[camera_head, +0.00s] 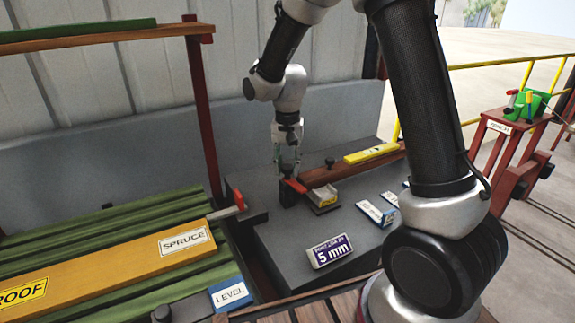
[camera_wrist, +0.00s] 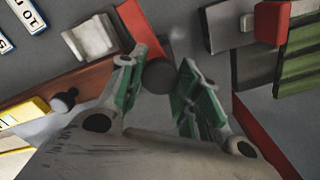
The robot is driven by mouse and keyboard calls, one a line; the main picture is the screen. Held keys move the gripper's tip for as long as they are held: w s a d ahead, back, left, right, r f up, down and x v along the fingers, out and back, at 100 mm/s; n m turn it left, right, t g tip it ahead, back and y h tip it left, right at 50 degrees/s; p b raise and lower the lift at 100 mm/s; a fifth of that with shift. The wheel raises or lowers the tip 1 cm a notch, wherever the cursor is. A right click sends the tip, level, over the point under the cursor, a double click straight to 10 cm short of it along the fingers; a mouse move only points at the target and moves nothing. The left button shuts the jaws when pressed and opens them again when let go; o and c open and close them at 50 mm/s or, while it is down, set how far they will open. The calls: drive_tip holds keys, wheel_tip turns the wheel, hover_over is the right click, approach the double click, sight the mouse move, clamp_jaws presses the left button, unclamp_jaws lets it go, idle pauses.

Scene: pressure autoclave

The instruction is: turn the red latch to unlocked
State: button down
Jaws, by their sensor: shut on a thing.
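The red latch (camera_head: 295,185) is a short red bar over a dark block on the grey bench top. In the wrist view the red bar (camera_wrist: 146,36) runs in from the top toward a dark round knob (camera_wrist: 160,76) at its end. My gripper (camera_head: 287,171) points down from above onto this end of the latch. In the wrist view its green-padded fingers stand on both sides of the knob, and I take them as shut on the latch there. The fingers and the steep angle partly hide the contact.
A grey metal block (camera_head: 323,198) sits beside the latch, in front of a brown beam with a yellow level (camera_head: 371,153). A "5 mm" block (camera_head: 329,250) lies nearer. Green slats with a SPRUCE board (camera_head: 160,250) and a red-ended handle (camera_head: 239,200) are at left. A red post (camera_head: 203,120) rises behind.

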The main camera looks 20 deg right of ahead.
sight(288, 166)
drive_tip(key=shift+m, duration=0.8)
drive_tip(key=c, duration=1)
unclamp_jaws()
drive_tip(key=shift+r, duration=0.1)
wheel_tip(288, 166, up, 12)
